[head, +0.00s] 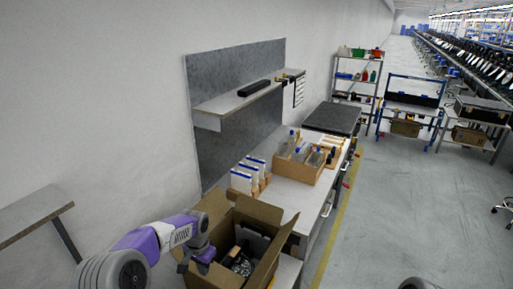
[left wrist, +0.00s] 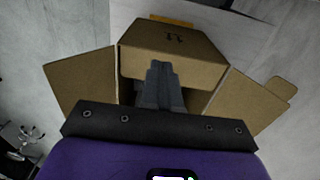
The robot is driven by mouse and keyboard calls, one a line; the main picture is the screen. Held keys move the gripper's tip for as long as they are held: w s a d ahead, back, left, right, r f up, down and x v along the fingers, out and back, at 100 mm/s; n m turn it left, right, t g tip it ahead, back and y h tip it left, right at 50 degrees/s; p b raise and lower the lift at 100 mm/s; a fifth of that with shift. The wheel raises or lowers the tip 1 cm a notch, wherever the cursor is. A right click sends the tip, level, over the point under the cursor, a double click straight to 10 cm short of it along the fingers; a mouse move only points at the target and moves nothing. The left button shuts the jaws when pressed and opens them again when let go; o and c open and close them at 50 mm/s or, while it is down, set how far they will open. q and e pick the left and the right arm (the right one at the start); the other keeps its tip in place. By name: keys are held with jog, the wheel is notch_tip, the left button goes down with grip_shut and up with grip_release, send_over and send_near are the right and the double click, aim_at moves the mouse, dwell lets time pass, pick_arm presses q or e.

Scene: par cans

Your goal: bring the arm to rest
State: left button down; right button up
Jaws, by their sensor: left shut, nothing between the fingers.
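My left arm is purple and grey and comes in from the lower left of the head view. My left gripper (head: 183,265) is at the left side of an open cardboard box (head: 275,222). Its fingers are shut and empty. In the left wrist view the shut fingers of the left gripper (left wrist: 162,75) show in front of the cardboard box (left wrist: 185,62), whose flaps are spread open. Dark items (head: 241,262) lie inside the box; I cannot tell exactly what they are. My right gripper is not in view.
A workbench (head: 290,195) behind the box holds white-and-blue packs (head: 243,180) and a cardboard tray (head: 300,170) of bottles. A wall shelf (head: 240,97) hangs above. Another table (head: 35,212) stands at the left. The floor (head: 400,200) at the right is mostly clear.

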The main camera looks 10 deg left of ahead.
pick_arm(q)
jog(key=s+d+f+n+h+b, duration=0.15)
jog(key=s+d+f, duration=0.3)
jog(key=f, duration=0.55)
jog(key=s+d+f+n+h+b, duration=0.1)
jog(key=s+d+f+b, duration=0.3)
jog(key=f, duration=0.6)
jog(key=s+d+f+n+b, duration=0.1)
jog(key=s+d+f+n, duration=0.1)
jog(key=s+f, duration=0.3)
jog(key=s+d+f+n+h+b, duration=0.1)
jog(key=s+f, duration=0.5)
jog(key=s, duration=0.6)
jog(key=shift+s+d+f+n+t+b, duration=0.15)
jog(key=shift+d+n+t+b, duration=0.15)
jog(key=shift+d+n+b, duration=0.65)
